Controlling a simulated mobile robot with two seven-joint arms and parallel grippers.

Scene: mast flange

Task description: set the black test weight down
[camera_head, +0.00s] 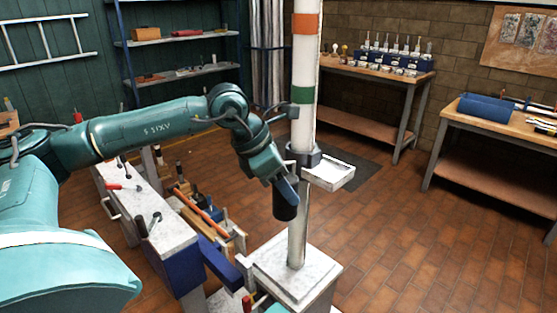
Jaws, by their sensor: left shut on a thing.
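The black test weight (285,207) is a dark upright cylinder, just left of the mast's lower steel pole. My left gripper (284,182) is shut on it from above and holds it in the air. The fingers are partly hidden, so the exact grip is hard to see. The mast (304,75) is a white column with orange and green bands. A dark collar (303,160) sits at its lower end, and a small white tray (330,173) sticks out to the right of it. My right gripper is not in view.
The steel pole (298,235) stands on a pale square-topped pedestal (322,270) below the weight. A grey bench (160,222) and an open box of tools (212,215) are at the left. Two wooden workbenches stand at the back right. The brick floor at the right is clear.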

